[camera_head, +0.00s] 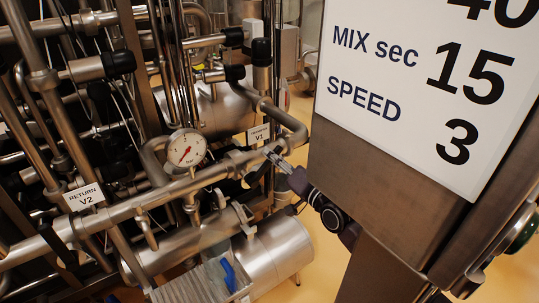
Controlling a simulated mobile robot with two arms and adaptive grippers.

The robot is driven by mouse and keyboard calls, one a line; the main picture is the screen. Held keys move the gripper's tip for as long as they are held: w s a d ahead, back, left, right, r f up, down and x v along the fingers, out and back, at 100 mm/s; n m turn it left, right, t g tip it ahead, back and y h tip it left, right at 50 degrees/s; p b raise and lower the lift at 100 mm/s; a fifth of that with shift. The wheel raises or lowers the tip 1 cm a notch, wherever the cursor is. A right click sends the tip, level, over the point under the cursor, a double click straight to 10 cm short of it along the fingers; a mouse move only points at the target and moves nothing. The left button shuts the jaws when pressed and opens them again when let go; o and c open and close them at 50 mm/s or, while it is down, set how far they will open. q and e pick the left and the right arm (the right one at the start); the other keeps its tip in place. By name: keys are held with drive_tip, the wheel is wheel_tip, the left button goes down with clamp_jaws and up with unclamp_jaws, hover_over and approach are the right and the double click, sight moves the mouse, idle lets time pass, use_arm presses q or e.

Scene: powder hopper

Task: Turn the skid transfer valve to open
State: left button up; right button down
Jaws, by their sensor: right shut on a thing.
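The skid's pipework fills the left half of the head view. A small white label reading V1 (258,134) stands on the pipe near the middle; its upper word is too small to read surely. My right gripper (274,156) is just below and right of this label, with its arm partly hidden behind the grey cabinet. It is shut on what looks like the dark handle of the V1 valve (256,174). The handle's exact angle is hard to tell. My left gripper is not in view.
A round pressure gauge (187,149) sits left of the valve. A RETURN V2 label (83,197) is farther left. A large cabinet with a MIX sec 15, SPEED 3 sign (425,90) blocks the right side. A blue handle (228,274) shows below.

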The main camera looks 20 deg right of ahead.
wheel_tip(320, 180, down, 8)
drive_tip(key=d+m+b, duration=0.2)
drive_tip(key=m+b, duration=0.2)
drive_tip(key=m, duration=0.5)
drive_tip(key=shift+w+m+b, duration=0.25)
drive_tip(key=shift+m+b, duration=0.15)
drive_tip(key=shift+f, duration=0.1)
drive_tip(key=c, duration=1.8)
unclamp_jaws()
drive_tip(key=shift+c, duration=0.2)
drive_tip(key=v, duration=1.2)
drive_tip(key=shift+r, duration=0.4)
